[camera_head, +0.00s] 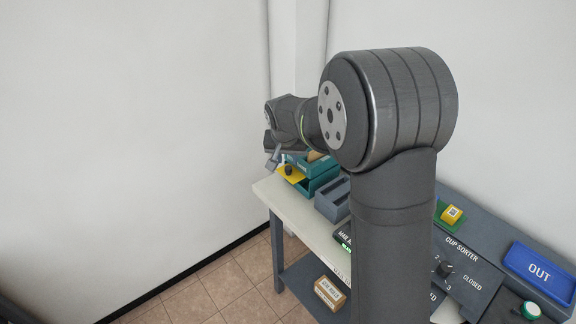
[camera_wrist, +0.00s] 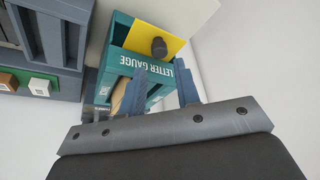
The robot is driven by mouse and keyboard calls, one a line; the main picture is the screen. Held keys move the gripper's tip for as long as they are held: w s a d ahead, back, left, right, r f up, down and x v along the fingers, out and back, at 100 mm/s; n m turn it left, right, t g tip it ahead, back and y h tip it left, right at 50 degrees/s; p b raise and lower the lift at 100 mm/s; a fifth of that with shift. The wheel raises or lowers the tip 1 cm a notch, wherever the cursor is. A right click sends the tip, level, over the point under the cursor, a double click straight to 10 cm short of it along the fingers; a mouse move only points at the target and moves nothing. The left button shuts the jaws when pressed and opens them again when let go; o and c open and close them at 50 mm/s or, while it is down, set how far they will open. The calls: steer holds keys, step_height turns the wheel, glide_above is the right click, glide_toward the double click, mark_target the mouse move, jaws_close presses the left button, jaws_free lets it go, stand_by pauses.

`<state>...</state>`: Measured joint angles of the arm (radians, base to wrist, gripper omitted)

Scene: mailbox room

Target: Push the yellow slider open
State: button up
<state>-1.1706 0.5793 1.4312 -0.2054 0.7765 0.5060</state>
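The yellow slider (camera_wrist: 150,38) is a flat yellow plate with a dark round knob (camera_wrist: 158,46). It sits at the teal box marked LETTER GAUGE (camera_wrist: 140,66). In the head view the yellow slider (camera_head: 291,175) shows at the left end of the table, with its knob (camera_head: 289,170) on it. My gripper (camera_wrist: 161,86) has its two blue-grey fingers apart, with the teal box visible between them and nothing held. In the head view my gripper (camera_head: 274,159) is beside the knob; whether it touches cannot be told. My wrist hides part of the teal box (camera_head: 320,168).
A grey-blue tray (camera_head: 333,199) stands next to the teal box. A cup sorter panel (camera_head: 462,265), a blue OUT tray (camera_head: 540,268) and a yellow block (camera_head: 451,214) are at the right. A cardboard box (camera_head: 329,292) is on the lower shelf. A wall is behind.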

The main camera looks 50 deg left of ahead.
mark_target(288, 167)
steer(key=shift+x, duration=2.65)
